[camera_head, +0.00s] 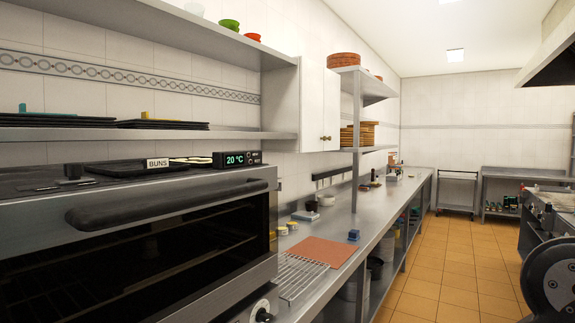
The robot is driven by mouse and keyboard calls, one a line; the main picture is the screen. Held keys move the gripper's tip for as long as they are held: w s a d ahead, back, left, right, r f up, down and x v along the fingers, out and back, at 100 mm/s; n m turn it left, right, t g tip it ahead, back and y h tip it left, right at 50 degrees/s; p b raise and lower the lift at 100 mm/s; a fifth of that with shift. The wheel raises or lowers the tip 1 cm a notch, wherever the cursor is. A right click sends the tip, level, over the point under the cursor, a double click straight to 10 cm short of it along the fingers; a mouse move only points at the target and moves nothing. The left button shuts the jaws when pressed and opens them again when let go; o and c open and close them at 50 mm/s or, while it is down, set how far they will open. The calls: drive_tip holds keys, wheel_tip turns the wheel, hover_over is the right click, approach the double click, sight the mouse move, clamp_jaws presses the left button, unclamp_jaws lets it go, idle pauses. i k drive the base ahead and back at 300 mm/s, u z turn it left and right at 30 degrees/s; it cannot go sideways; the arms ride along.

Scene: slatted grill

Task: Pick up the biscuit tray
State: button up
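No tray in view is labelled as biscuits. A dark tray (120,171) on top of the oven carries a card reading "BUNS". Just right of it, pale flat items (190,160) lie on what may be another tray, too small to identify. Two low stacks of dark trays sit on the lower wall shelf, one at left (50,121) with a teal marker and one further right (162,125) with a yellow marker. I cannot read anything on these markers. My gripper is not in view.
The steel oven (262,187) fills the left foreground, its dark handle (160,200) jutting forward. A wire rack (297,275) and a reddish-brown board (323,252) lie on the counter (375,210) beyond. The tiled floor aisle (460,260) is clear.

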sight(199, 158)
drive_tip(key=z, duration=0.5)
drive_tip(key=k, duration=0.7)
drive_tip(key=z, duration=0.65)
drive_tip(key=i, duration=1.05)
drive_tip(key=u, duration=0.6)
drive_tip(key=i, duration=0.6)
drive_tip(key=u, duration=0.65)
